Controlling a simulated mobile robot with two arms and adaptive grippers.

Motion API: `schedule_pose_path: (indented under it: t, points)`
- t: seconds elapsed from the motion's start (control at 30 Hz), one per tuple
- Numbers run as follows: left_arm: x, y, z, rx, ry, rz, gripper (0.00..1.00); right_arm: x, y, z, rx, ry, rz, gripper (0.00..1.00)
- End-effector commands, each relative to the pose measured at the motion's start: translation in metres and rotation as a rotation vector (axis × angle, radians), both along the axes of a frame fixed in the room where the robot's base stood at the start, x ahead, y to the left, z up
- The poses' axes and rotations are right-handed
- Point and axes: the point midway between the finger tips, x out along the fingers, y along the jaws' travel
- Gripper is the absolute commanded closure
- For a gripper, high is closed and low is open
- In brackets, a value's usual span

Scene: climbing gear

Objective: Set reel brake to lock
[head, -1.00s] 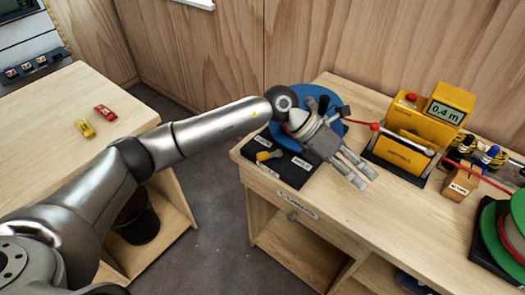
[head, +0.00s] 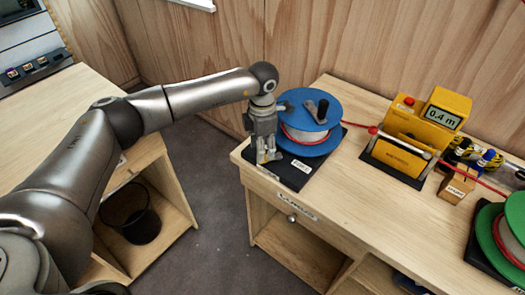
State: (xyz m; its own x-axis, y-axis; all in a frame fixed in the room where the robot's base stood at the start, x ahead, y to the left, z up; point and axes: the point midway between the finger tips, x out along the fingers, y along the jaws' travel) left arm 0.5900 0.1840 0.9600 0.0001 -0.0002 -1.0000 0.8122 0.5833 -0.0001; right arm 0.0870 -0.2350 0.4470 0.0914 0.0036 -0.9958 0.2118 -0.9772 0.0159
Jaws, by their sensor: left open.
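The blue reel (head: 322,104) with a black crank knob and a red-and-white line wound on it sits on a black base plate (head: 292,178) at the table's left end. My left gripper (head: 268,157) points down over the front left part of the plate, its fingers open around or just above the small yellow brake lever, which is mostly hidden by them. I cannot tell whether they touch it. A white label (head: 301,166) lies on the plate to the right of the fingers; its text is too small to read. My right gripper is out of view.
A yellow meter (head: 402,137) reading 0.4 m stands right of the reel, with a red line running through it. A wooden block (head: 457,187) and a green reel (head: 487,228) are farther right. Bare tabletop (head: 345,205) lies in front of the meter.

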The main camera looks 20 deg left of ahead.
Motion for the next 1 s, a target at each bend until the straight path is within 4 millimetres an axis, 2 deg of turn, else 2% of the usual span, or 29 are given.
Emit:
schedule_pose_path:
  t: [0.1,0.23,0.6,0.9,0.93,1.0]
  points:
    - [-0.001,0.0,-0.017,0.0,0.004,0.001,0.57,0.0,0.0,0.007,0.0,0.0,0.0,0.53]
    - [0.0,-0.001,-0.03,-0.001,0.001,-0.001,0.57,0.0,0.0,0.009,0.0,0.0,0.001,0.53]
    - [0.0,-0.001,-0.036,-0.002,0.0,-0.001,0.58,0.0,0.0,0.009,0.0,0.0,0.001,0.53]
    - [0.0,-0.001,-0.035,-0.002,0.0,-0.001,0.97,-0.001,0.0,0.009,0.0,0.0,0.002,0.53]
    - [0.0,-0.001,-0.035,-0.002,0.0,-0.001,1.0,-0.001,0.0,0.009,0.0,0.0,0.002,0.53]
    - [0.0,-0.001,-0.035,-0.002,0.0,-0.002,1.0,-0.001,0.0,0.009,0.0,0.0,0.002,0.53]
